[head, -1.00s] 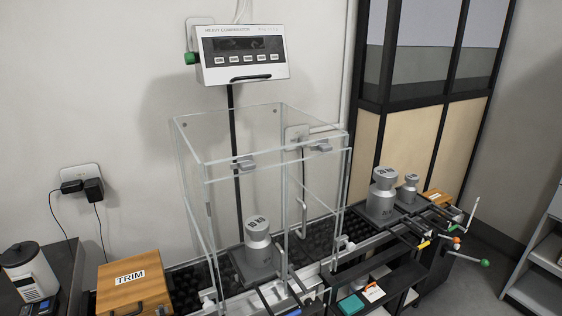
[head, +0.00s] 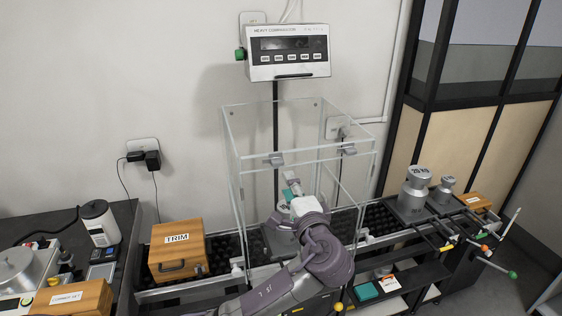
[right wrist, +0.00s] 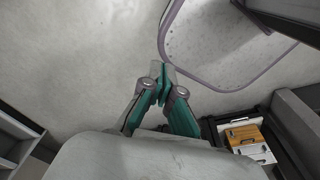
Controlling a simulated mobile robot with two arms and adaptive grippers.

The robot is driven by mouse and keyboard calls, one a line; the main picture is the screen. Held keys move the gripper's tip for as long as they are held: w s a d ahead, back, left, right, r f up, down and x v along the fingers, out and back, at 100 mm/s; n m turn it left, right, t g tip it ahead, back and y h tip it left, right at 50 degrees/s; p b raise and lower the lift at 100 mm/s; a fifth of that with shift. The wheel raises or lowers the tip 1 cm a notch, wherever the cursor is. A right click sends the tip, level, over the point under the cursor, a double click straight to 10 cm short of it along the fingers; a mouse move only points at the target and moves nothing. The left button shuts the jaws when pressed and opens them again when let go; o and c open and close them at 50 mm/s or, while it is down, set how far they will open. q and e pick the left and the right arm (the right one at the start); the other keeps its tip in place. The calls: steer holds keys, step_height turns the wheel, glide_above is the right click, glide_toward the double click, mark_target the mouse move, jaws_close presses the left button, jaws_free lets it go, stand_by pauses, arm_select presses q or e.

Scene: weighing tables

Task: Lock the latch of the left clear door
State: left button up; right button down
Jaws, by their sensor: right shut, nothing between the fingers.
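The clear glass case (head: 232,135) stands on the roller table. Two small grey latches sit along the top front rail: the left one (head: 274,160) and the right one (head: 347,150). Whether the left latch is locked is too small to tell. My left gripper (head: 290,178), with teal pads, is in front of the case, a little below and right of the left latch, apparently apart from it. Its fingers are too small to judge. My arm hides the lower front of the doors and most of the weight inside. My right gripper (right wrist: 163,80) is shut and empty in the right wrist view.
The comparator display (head: 288,50) hangs above the case. A wooden TRIM box (head: 177,262) stands left of it. Silver weights (head: 415,190) stand on the table at right, near levers with coloured knobs (head: 484,249). A dark shelf (head: 400,275) lies below.

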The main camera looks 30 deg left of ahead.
mark_target(278, 165)
arm_select(q)
steer(key=p+x, duration=0.3)
steer(key=x, duration=0.5)
steer(key=shift+w+a+r, duration=0.1)
steer(key=shift+w+a, duration=0.1)
steer(key=shift+w, duration=0.1)
steer(key=shift+w+a, duration=0.15)
steer(key=shift+a, duration=0.1)
arm_select(e)
steer(key=r, duration=0.1)
steer(key=d+r, duration=0.1)
steer(key=r, duration=0.2)
steer(key=shift+w+d, duration=0.1)
steer(key=shift+d, duration=0.2)
arm_select(q)
steer(key=c, duration=0.6)
jaws_close()
arm_select(e)
steer(key=shift+a, duration=0.45)
